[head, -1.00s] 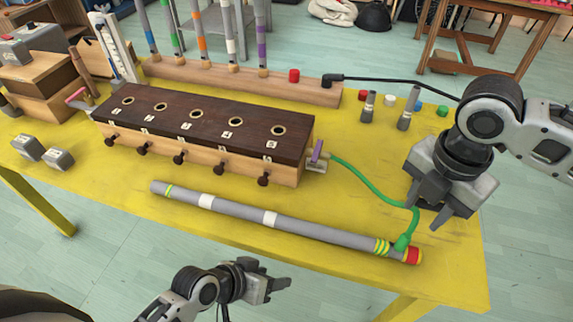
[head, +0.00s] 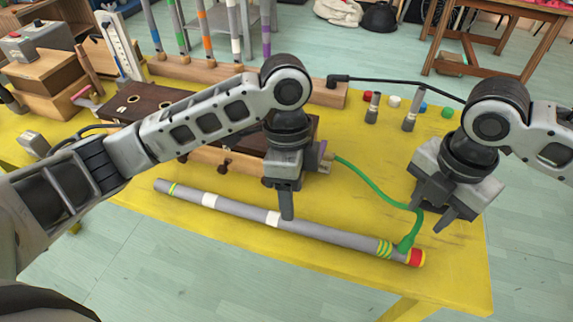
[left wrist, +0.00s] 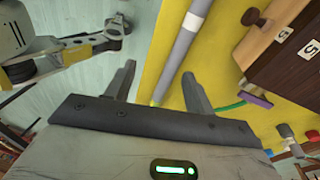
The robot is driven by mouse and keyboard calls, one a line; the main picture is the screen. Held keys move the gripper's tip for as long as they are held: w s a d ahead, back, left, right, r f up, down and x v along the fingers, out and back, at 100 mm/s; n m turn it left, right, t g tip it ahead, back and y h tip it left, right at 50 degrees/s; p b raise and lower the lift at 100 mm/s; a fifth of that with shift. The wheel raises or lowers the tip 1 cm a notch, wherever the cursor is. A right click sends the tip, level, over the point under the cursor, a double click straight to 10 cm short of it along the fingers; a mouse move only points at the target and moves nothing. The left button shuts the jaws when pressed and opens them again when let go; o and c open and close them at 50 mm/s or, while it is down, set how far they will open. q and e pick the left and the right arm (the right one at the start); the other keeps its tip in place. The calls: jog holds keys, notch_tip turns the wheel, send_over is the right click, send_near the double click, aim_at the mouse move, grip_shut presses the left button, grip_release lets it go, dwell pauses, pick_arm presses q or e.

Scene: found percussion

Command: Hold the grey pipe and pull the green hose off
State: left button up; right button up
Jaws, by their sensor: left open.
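The grey pipe (head: 335,234) lies along the front of the yellow table, with white bands and a red right end. The green hose (head: 370,183) runs from a small fitting with a purple handle (head: 326,163) to the pipe's right end, where it joins by the yellow-green bands. My left gripper (head: 279,200) is open above the pipe's middle and partly covers it. The left wrist view shows the pipe (left wrist: 180,48) ahead between the spread fingers, ungripped. My right gripper (head: 432,208) has its fingers apart, close above the hose near the pipe's right end; contact is unclear.
A wooden box with a dark top (head: 150,102) stands behind the pipe, partly hidden by my left arm. Behind it is a long wooden rack (head: 190,70) holding coloured-band tubes. Short grey pieces and coloured caps (head: 447,112) stand at the back right. The front right table area is clear.

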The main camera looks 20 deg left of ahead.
aim_at(277, 218)
pick_arm(q)
jog(key=shift+m+t+y, duration=0.5)
jog(key=shift+t+y, duration=0.1)
jog(key=shift+t, duration=0.3)
jog(key=f, duration=0.4)
jog(key=w+a+f, duration=0.1)
jog(key=f, duration=0.3)
jog(key=w+f, duration=0.1)
jog(key=f, duration=0.3)
jog(key=shift+a+f, duration=0.25)
jog(key=shift+f, duration=0.15)
jog(key=shift+c, duration=0.3)
jog(key=c, duration=1.1)
